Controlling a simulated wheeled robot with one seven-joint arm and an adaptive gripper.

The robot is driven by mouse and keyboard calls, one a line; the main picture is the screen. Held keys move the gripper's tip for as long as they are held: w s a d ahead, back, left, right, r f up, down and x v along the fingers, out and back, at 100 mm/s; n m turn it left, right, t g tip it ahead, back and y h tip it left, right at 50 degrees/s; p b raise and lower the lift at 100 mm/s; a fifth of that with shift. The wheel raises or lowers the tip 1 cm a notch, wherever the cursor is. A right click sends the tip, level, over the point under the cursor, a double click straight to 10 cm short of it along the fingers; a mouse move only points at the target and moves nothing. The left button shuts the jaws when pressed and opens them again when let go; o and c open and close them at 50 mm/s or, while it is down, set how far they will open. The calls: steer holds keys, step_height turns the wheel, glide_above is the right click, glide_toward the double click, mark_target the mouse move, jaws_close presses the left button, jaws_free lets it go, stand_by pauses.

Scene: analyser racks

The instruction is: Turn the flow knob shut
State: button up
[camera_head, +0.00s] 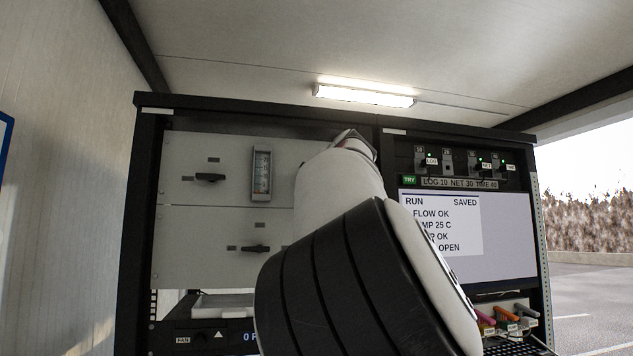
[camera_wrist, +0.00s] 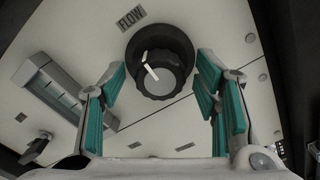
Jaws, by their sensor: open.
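The flow knob (camera_wrist: 160,72) is black and ribbed, on a wider dark round base, in the upper middle of the wrist view. Its white pointer line slants to the upper left of that picture. A FLOW label (camera_wrist: 131,18) is on the pale panel beside it. My gripper (camera_wrist: 163,78) is open, with teal pads on either side of the knob. I see gaps between the pads and the knob; how deep the fingers reach around it I cannot tell.
A flow meter tube (camera_head: 261,173) stands on the panel left of my arm. Black handles (camera_head: 210,178) and (camera_head: 256,248) stick out there. A screen (camera_head: 470,235) reading FLOW OK is on the right rack. Coloured plugs (camera_head: 505,314) sit below it.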

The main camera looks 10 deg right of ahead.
steer(key=shift+s, duration=0.1)
steer(key=s, duration=0.7)
steer(key=shift+s, duration=0.15)
stand_by(0.4)
stand_by(0.4)
